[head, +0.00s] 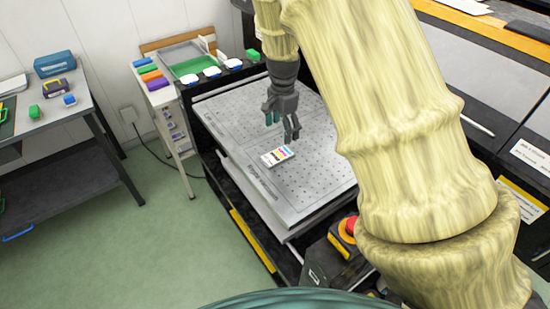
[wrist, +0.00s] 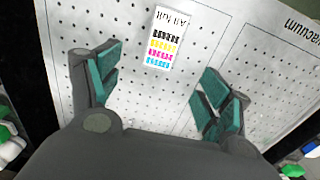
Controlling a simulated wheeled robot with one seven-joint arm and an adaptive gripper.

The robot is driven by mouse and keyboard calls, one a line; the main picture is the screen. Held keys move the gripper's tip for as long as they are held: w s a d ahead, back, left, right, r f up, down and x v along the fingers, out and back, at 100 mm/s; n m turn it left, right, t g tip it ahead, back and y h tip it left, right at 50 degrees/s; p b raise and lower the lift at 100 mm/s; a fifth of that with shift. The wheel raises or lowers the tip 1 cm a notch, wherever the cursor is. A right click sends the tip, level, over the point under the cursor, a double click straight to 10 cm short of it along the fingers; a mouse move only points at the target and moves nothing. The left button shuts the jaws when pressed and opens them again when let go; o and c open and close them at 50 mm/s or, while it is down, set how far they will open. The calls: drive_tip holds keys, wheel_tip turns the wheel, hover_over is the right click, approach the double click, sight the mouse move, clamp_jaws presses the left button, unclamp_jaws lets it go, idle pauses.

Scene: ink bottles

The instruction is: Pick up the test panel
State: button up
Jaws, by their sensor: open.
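The test panel (head: 277,156) is a small white card with black, yellow, magenta and cyan marks. My gripper (head: 281,122) hangs above the bed, just above and behind the panel in the head view. In the wrist view my gripper (wrist: 162,82) is open, its teal finger pads wide apart and nothing between them.
A narrow white shelf unit (head: 172,125) with coloured blocks stands left of the bed. A red emergency button (head: 351,225) is at the front. The bed around the panel is clear.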

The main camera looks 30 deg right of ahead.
drive_tip(key=p, duration=0.1)
hover_over(279, 154)
drive_tip(key=f, duration=0.4)
drive_tip(key=shift+s+d+f, duration=0.15)
drive_tip(key=shift+d+f, duration=0.15)
drive_tip(key=shift+a+f+p, duration=0.15)
drive_tip(key=shift+f+p, duration=0.65)
drive_tip(key=shift+f, duration=0.25)
drive_tip(key=shift+a+f+p, duration=0.1)
drive_tip(key=shift+f+p, duration=0.65)
drive_tip(key=shift+f, duration=1.25)
drive_tip(key=c, duration=1.2)
